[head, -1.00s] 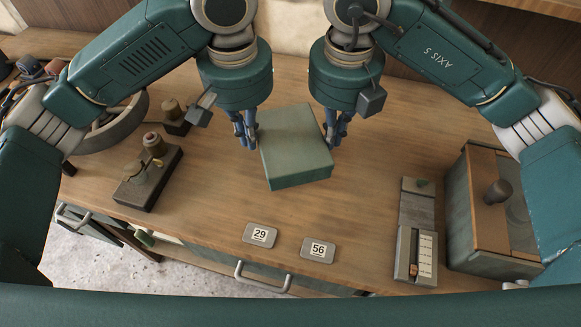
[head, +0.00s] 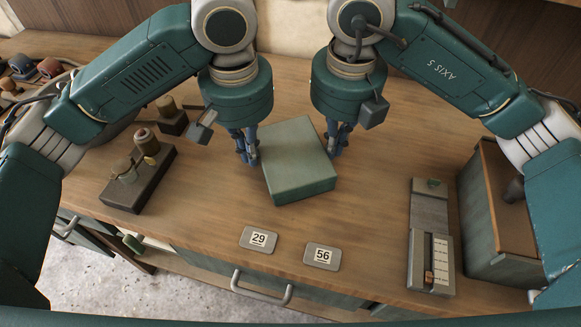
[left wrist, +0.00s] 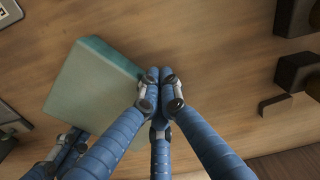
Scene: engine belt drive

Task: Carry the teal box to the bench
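The teal box (head: 298,158) is between my two grippers in the head view, over the wooden bench (head: 200,215). I cannot tell whether its underside touches the bench. My left gripper (head: 249,155) is at its left side, fingertips together. In the left wrist view, the fingers of my left gripper (left wrist: 159,75) meet beside the right edge of the box (left wrist: 88,85), with nothing between them. My right gripper (head: 335,148) is at the right side of the box, its fingers bunched together. It also shows at the lower left of the left wrist view (left wrist: 68,150).
Cards 29 (head: 258,240) and 56 (head: 322,256) lie near the bench's front edge. A dark block with spools (head: 137,182) stands left. A grey slotted tray (head: 430,262) and a teal-sided wooden case (head: 495,215) stand right.

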